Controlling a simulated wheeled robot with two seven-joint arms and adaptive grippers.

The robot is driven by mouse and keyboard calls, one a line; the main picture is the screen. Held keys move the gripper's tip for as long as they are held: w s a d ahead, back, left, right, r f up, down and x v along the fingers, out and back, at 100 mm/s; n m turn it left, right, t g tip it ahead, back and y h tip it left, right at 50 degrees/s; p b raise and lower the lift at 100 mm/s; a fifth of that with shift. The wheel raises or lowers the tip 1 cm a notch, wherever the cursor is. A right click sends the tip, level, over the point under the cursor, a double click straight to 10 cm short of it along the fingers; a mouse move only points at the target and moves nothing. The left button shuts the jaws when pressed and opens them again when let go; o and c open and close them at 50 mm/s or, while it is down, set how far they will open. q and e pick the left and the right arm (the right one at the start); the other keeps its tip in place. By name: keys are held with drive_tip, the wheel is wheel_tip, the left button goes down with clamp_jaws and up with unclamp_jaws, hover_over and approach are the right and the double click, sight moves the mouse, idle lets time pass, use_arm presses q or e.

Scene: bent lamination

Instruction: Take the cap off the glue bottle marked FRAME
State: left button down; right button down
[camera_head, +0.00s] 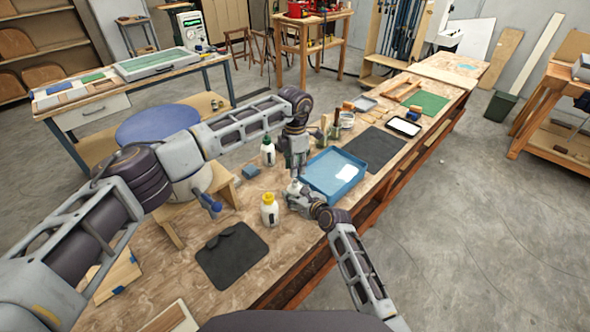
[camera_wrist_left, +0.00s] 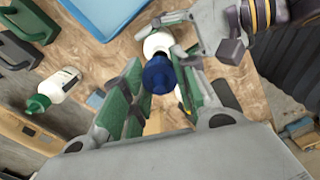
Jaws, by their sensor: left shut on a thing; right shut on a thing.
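A white bottle (camera_wrist_left: 157,43) with a blue cap (camera_wrist_left: 158,76) shows in the left wrist view. My left gripper (camera_wrist_left: 160,80) is shut on the blue cap, with its green fingers on both sides. My right gripper (camera_head: 297,195) is shut on the white bottle's body (camera_head: 293,187), low beside the tray in the head view. My left gripper, also in the head view (camera_head: 296,172), is right above it and hides the cap there. The bottle is upright. I cannot read its label, nor tell whether cap and bottle are apart.
A white bottle with a green cap (camera_head: 267,153) and one with a yellow cap (camera_head: 269,209) stand nearby on the bench. A blue tray (camera_head: 322,188) lies just right of the grippers.

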drive_tip(key=c, duration=0.5)
unclamp_jaws()
drive_tip(key=shift+c, duration=0.2)
drive_tip(key=shift+s, duration=0.1)
drive_tip(key=v, duration=1.1)
drive_tip(key=shift+s+d, duration=0.25)
drive_tip(key=shift+d, duration=0.05)
drive_tip(key=shift+r, duration=0.1)
